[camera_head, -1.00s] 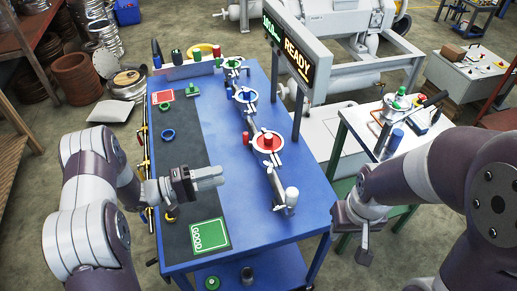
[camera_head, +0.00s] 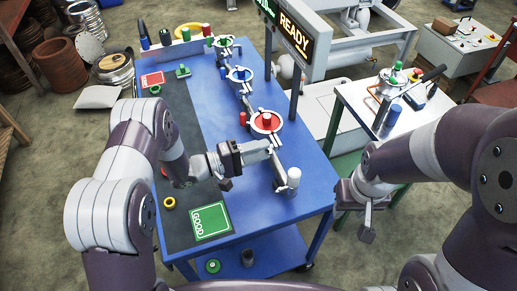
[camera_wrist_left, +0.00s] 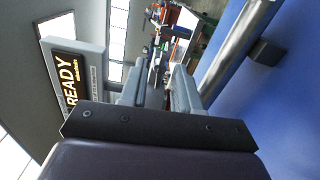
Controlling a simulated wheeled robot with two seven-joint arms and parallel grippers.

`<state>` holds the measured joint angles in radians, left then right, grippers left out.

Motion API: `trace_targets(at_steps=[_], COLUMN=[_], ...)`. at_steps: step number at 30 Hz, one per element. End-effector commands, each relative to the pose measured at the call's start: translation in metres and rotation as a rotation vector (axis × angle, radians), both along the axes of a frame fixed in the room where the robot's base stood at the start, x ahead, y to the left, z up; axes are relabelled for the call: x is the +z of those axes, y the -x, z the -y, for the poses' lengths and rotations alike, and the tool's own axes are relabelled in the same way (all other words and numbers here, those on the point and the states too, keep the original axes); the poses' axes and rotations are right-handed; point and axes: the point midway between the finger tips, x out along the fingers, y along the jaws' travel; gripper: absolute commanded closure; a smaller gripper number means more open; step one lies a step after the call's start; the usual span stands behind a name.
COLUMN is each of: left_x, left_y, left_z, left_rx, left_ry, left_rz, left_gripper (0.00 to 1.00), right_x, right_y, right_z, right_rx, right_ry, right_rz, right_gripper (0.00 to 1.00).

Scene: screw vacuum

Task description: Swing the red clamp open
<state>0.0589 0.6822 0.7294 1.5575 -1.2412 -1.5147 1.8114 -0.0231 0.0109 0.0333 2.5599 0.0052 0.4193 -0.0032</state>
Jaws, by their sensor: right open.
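The red clamp (camera_head: 266,121) is a silver ring around a red round part, on the pipe line along the blue table, in the head view. A small red piece (camera_head: 243,119) shows at the ring's left side. My left gripper (camera_head: 270,149) is just in front of the red clamp, its fingers pointing right. In the left wrist view its two fingers (camera_wrist_left: 160,92) stand apart with nothing visible held between them. Whether it touches the clamp is hard to tell. My right gripper (camera_head: 367,215) is empty, beside the table's right edge, well away from the clamp.
A blue clamp (camera_head: 239,75) and a green clamp (camera_head: 223,43) sit farther back on the line. A white-capped upright post (camera_head: 292,178) stands to the near right. A READY sign (camera_head: 295,37) rises behind. A green GOOD pad (camera_head: 210,221) lies at the front left.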

Motion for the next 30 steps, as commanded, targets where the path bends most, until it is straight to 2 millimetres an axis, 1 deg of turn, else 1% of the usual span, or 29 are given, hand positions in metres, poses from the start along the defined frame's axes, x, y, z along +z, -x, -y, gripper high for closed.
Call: trace_targets(at_steps=[5,8,9,30], left_x=[-0.0002,-0.0002,-0.0002,-0.0009], left_y=[-0.0001,-0.0001,-0.0001,0.0007], left_z=[-0.0002,-0.0003,-0.0003,-0.0002], left_rx=[0.0,0.0,0.0,-0.001], left_ry=[0.0,0.0,0.0,-0.001], left_rz=[0.0,0.0,0.0,-0.003], left_gripper=[0.68,0.97,1.0,1.0], right_x=[-0.0001,-0.0001,-0.0001,-0.0002], right_y=[0.0,0.0001,0.0001,0.0001], right_z=[0.0,0.0,0.0,0.0], right_rx=[0.0,0.0,0.0,0.0], right_ry=[0.0,0.0,0.0,0.0], right_rz=[0.0,0.0,0.0,0.0], right_gripper=[0.57,0.57,0.57,0.57])
